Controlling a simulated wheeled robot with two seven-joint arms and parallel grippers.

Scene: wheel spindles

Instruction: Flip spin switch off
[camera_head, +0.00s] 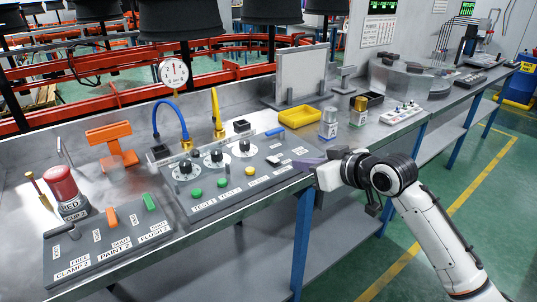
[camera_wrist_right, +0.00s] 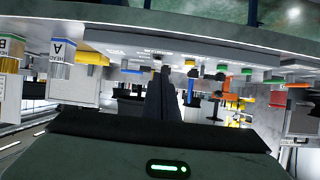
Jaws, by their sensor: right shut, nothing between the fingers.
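The grey middle control panel (camera_head: 215,202) carries dials, round buttons and small levers on the workbench. At its right end are a blue lever (camera_head: 275,132) and a small black-and-white switch (camera_head: 272,160). Their labels are too small to read, so I cannot tell which one is the spin switch. My right gripper (camera_head: 303,164) is shut and empty at the panel's right end, just right of the small switch. I cannot tell whether it touches anything. In the right wrist view its dark fingers (camera_wrist_right: 165,98) are together, pointing toward the panel controls. My left gripper is out of view.
A left panel (camera_head: 105,258) has dark, orange and green levers. A red cup (camera_head: 62,185) and an orange stand (camera_head: 112,140) are behind it. A yellow tray (camera_head: 300,116) and two labelled containers (camera_head: 328,123) stand behind my right gripper. Blue and yellow curved hoses rise behind the dials.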

